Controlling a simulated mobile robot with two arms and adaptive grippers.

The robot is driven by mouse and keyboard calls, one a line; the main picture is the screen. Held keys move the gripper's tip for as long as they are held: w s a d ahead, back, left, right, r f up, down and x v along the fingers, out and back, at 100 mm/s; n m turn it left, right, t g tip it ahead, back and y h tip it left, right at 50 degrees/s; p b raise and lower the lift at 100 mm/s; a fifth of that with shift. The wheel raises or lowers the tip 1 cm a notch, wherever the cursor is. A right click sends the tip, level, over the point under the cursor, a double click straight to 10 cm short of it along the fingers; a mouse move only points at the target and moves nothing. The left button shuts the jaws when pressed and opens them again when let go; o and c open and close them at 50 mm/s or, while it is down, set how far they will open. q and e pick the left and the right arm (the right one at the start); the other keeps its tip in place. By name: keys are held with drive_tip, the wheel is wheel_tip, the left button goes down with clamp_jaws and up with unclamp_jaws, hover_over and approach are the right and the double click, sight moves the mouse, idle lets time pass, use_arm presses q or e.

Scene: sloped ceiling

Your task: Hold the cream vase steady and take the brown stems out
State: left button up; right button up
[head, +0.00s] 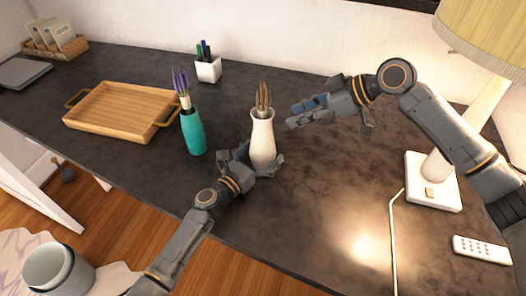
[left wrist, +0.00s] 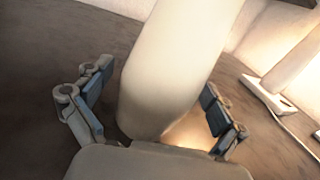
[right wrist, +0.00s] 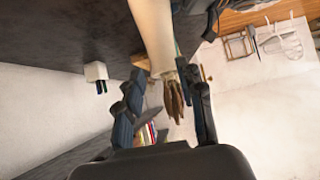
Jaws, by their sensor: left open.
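The cream vase (head: 262,143) stands upright on the dark desk, with the brown stems (head: 264,97) sticking up out of its mouth. My left gripper (head: 259,161) is low at the vase with a finger on either side of it. In the left wrist view the vase (left wrist: 172,75) rises between the open fingers, with a gap visible at the right finger. My right gripper (head: 299,114) is open and empty, to the right of the stems and apart from them.
A teal vase (head: 194,132) with purple flowers stands left of the cream vase. Behind are a white pen cup (head: 208,69) and a wooden tray (head: 118,112). A lamp (head: 433,182) and a remote (head: 482,249) are at right. The desk front right of the vase is clear.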

sight(266, 109)
use_arm(q)
drive_tip(key=c, duration=1.6)
drive_tip(key=shift+c, duration=0.2)
use_arm(e)
drive_tip(key=shift+o, duration=1.4)
drive_tip(key=shift+a+f, duration=0.1)
drive_tip(key=a+f+m+t+y, duration=0.1)
drive_tip(key=a+f+t, duration=0.1)
drive_tip(key=s+a+f+m+t+y, duration=0.1)
drive_tip(key=a+f+t, duration=0.1)
drive_tip(key=shift+f, duration=0.1)
drive_tip(key=shift+s+m+t+y, duration=0.4)
drive_tip(key=shift+m+t, duration=0.2)
drive_tip(key=shift+t, duration=0.4)
drive_tip(key=s+d+r+m+t, duration=0.2)
drive_tip(key=s+d+m+t, duration=0.15)
drive_tip(key=t, duration=0.25)
drive_tip(key=shift+s+a+x, duration=0.1)
drive_tip(key=shift+x, duration=1.9)
drive_tip(key=shift+s+a+x, duration=0.1)
drive_tip(key=shift+a+x, duration=0.05)
drive_tip(key=shift+x, duration=1.8)
drive_tip(key=shift+s+a+x, duration=0.1)
drive_tip(key=shift+x, duration=1.9)
